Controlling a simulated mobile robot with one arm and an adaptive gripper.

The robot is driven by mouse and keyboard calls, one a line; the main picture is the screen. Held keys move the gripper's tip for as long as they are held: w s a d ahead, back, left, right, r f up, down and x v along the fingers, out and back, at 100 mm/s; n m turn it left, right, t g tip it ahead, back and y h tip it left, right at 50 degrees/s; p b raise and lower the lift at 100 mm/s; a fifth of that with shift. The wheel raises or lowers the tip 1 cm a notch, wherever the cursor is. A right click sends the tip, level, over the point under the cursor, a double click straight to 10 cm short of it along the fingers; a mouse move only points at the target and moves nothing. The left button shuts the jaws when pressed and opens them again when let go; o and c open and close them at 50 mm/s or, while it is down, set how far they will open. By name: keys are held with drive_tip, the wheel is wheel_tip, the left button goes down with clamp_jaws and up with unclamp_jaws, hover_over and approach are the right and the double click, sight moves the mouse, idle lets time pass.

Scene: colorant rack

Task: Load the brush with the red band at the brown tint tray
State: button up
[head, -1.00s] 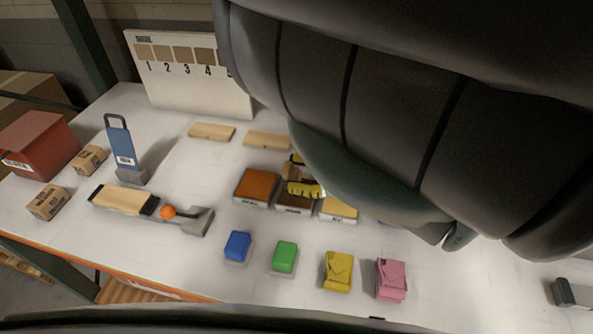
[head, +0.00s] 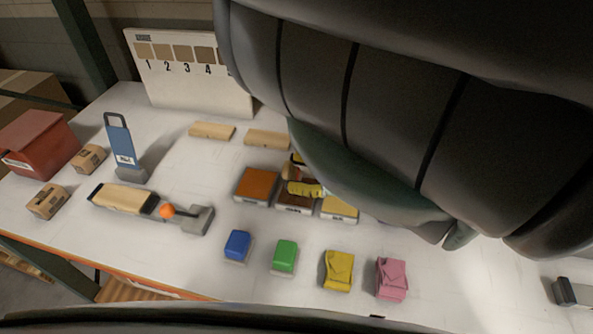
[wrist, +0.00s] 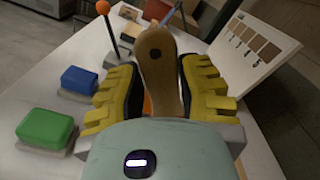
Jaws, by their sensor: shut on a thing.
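My gripper (wrist: 158,88) is shut on the wooden handle of a brush (wrist: 156,60), which has a dark hole near its end. The brush's band and bristles are hidden, so I cannot tell the band's colour. In the head view my gripper (head: 303,187) shows as yellow finger pads over the dark brown tray (head: 294,208), the middle one of a row. I cannot tell whether the brush touches it. An orange-brown tray (head: 257,184) lies left of it and a yellowish tray (head: 340,210) right of it. Their labels are too small to read.
In front lie a blue block (head: 237,246), a green block (head: 285,256), yellow cloth (head: 338,270) and pink cloth (head: 391,279). An orange ball (head: 168,210) on a metal device stands left. A numbered swatch board (head: 190,80) stands behind. My arm hides the right rear.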

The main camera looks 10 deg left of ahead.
drive_tip(key=shift+f, duration=0.45)
idle(1.1)
wheel_tip(320, 180, up, 7)
drive_tip(key=p, duration=0.6)
idle(0.4)
idle(0.4)
wheel_tip(320, 180, down, 7)
drive_tip(key=b, duration=0.6)
